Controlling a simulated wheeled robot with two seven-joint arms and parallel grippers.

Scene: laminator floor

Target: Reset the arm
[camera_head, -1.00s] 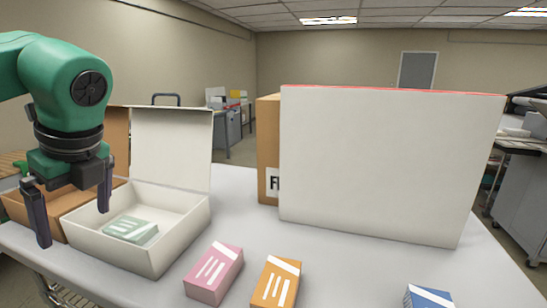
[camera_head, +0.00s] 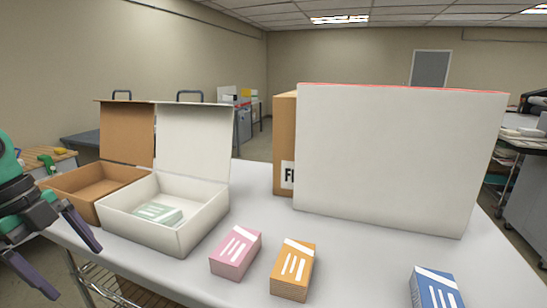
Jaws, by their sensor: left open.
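My left gripper (camera_head: 62,256) is at the lower left edge of the head view, open and empty, left of the table's front edge. Its green arm is mostly cut off by the frame. My right gripper is not in view.
On the white table (camera_head: 190,285) stand an open white box (camera_head: 137,227) holding a pale green packet (camera_head: 159,213), and an open brown box (camera_head: 87,206). Pink (camera_head: 236,253), orange (camera_head: 293,268) and blue (camera_head: 433,289) boxes stand near the front. A large white panel (camera_head: 395,160) stands behind, before a brown carton (camera_head: 284,150).

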